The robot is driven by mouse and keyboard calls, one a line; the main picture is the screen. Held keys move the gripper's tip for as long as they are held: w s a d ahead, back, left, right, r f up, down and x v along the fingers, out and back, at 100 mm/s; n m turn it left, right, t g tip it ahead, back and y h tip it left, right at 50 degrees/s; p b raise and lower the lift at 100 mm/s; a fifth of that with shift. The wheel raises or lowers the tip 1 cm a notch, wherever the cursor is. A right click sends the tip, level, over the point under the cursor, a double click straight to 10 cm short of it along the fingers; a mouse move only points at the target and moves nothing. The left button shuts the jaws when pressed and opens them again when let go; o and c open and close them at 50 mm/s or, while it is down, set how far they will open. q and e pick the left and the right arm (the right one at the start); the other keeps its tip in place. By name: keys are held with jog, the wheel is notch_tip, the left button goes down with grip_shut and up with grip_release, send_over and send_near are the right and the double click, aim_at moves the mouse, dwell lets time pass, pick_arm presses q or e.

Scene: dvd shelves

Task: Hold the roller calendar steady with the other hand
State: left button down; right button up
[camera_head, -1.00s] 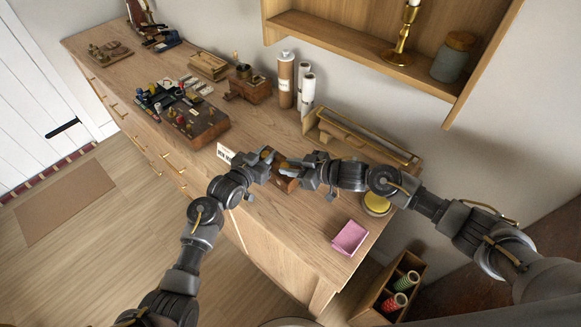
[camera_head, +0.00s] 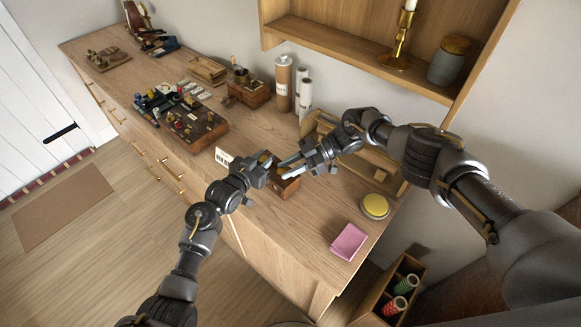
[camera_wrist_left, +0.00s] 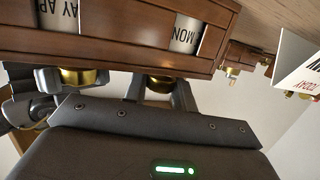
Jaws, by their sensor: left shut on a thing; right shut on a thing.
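The roller calendar (camera_head: 287,187) is a small dark wooden box on the counter, partly hidden by my grippers. In the left wrist view its wooden face (camera_wrist_left: 125,50) fills the top, with printed rollers in two windows and brass knobs (camera_wrist_left: 160,83) below. My left gripper (camera_head: 266,166) is shut on the calendar from the left; the exact contact is hard to see. My right gripper (camera_head: 288,168) is at the calendar's upper right side and shut on it, its pale fingers close to the top. A dark gripper part shows at the left edge of the wrist view.
A white card (camera_head: 223,157) stands just left of the calendar. Behind are a long wooden rack (camera_head: 322,128), white rolls (camera_head: 304,92) and a brown tube (camera_head: 284,85). A yellow-topped tin (camera_head: 375,206) and pink pad (camera_head: 348,241) lie to the right. The front counter is clear.

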pick_arm(q)
jog(key=shift+s+d+r, duration=0.15)
jog(key=shift+d, duration=0.1)
pick_arm(e)
jog(key=shift+w+f+n+g+h, duration=0.1)
jog(key=shift+w+n+g+h, duration=0.2)
jog(key=shift+n+g, duration=0.4)
pick_arm(q)
jog(key=shift+d, duration=0.1)
pick_arm(e)
jog(key=shift+d+n+g, duration=0.15)
jog(key=shift+n+g, duration=0.15)
jog(key=shift+g, duration=0.1)
jog(key=o, duration=1)
pick_arm(q)
jog(key=shift+a, duration=0.2)
jog(key=shift+a, duration=0.1)
